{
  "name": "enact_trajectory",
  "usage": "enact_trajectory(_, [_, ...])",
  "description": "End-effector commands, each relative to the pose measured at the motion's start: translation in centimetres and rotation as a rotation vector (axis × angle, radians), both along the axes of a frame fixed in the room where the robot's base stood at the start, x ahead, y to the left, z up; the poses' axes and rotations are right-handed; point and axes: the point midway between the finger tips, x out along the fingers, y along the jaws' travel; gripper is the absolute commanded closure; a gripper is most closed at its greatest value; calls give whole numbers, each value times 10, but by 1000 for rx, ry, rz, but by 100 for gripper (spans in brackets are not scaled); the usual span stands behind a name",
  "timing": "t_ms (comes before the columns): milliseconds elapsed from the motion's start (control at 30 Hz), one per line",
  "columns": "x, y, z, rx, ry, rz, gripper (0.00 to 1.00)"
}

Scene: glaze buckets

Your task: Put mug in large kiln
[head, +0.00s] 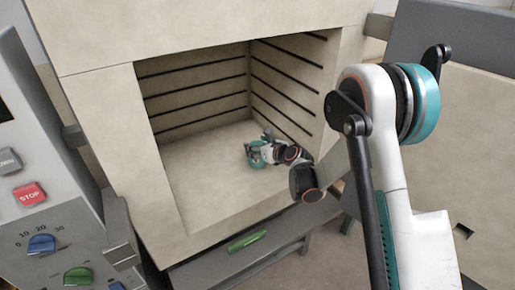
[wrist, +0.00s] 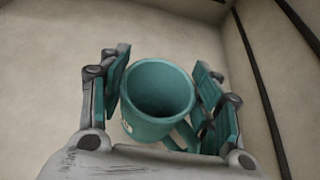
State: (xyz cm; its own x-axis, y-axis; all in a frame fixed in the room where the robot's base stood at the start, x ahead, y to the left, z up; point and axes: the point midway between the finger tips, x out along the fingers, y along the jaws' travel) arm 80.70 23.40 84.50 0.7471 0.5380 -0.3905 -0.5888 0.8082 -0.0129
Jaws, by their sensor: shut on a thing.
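The teal mug (wrist: 150,128) is between the two fingers of my gripper (wrist: 163,95) in the wrist view, with its open mouth facing the camera and its handle toward the lower right. My gripper is shut on it. In the head view my gripper (head: 258,152) is inside the large kiln (head: 195,195), over its floor toward the right wall; the mug is hard to tell apart from the teal fingers there. The kiln is open at the front. I cannot tell whether the mug touches the floor.
The kiln walls carry dark heating grooves (head: 285,98); the right wall is close to my gripper. The kiln floor to the left is bare. A control panel (head: 45,225) with knobs stands at the left. A green handle (head: 247,241) is below the opening. My arm enters from the right.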

Motion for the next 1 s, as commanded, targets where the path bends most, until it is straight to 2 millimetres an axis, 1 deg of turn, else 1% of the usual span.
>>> enact_trajectory(233, [0, 0, -1, 0, 0, 0, 92])
enact_trajectory(267, [0, 0, -1, 0, 0, 0, 38])
enact_trajectory(300, [0, 0, 0, 0, 0, 0, 29])
enact_trajectory(333, [0, 0, 0, 0, 0, 0, 22])
enact_trajectory(667, [0, 0, 0, 0, 0, 0, 22])
enact_trajectory(767, [-1, -1, 3, 0, 0, 0, 22])
enact_trajectory(867, [-10, -7, 8, -1, 1, -1, 22])
enact_trajectory(1000, [-28, -22, 20, 0, 0, -2, 22])
